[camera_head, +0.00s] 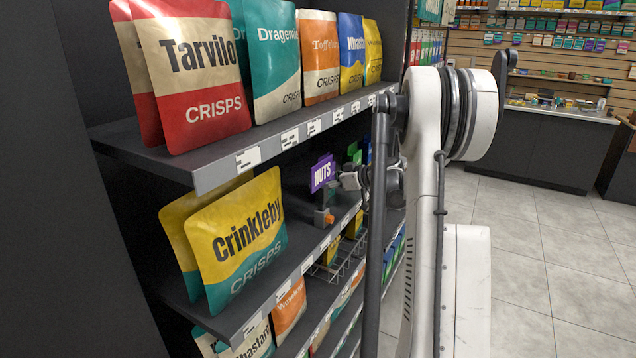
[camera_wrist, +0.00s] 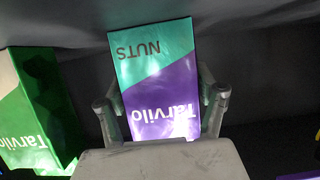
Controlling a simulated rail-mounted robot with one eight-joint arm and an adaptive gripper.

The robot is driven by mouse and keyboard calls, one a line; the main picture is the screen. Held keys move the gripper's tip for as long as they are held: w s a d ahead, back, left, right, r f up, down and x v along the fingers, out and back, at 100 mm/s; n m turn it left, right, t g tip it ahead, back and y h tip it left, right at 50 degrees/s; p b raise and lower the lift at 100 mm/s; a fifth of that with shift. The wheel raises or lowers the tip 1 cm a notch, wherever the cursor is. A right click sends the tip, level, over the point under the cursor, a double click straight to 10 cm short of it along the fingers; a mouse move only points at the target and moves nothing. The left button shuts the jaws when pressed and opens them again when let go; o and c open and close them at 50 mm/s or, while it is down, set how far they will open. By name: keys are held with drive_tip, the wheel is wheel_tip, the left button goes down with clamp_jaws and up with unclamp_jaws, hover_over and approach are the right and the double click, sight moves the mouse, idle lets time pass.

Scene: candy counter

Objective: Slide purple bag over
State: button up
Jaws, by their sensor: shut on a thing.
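The purple bag (camera_wrist: 165,110), printed Tarvilo and NUTS with a teal upper part in the picture, stands between the two fingers of my gripper (camera_wrist: 160,88) in the wrist view. The fingers are shut on its left and right sides. Its lettering appears upside down there.
A green Tarvilo bag (camera_wrist: 35,115) stands left of the purple bag in the wrist view. Yellow Crinkleby bags (camera_head: 240,240) stand nearer; the upper shelf (camera_head: 160,158) overhangs. The floor at right is clear.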

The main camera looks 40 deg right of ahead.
drive_tip(key=shift+s+d, duration=0.25)
drive_tip(key=shift+s, duration=0.55)
drive_tip(key=shift+s+d, duration=0.25)
drive_tip(key=shift+s, duration=0.55)
drive_tip(key=o, duration=1.3)
drive_tip(key=v, duration=1.2)
drive_tip(key=shift+a, duration=0.15)
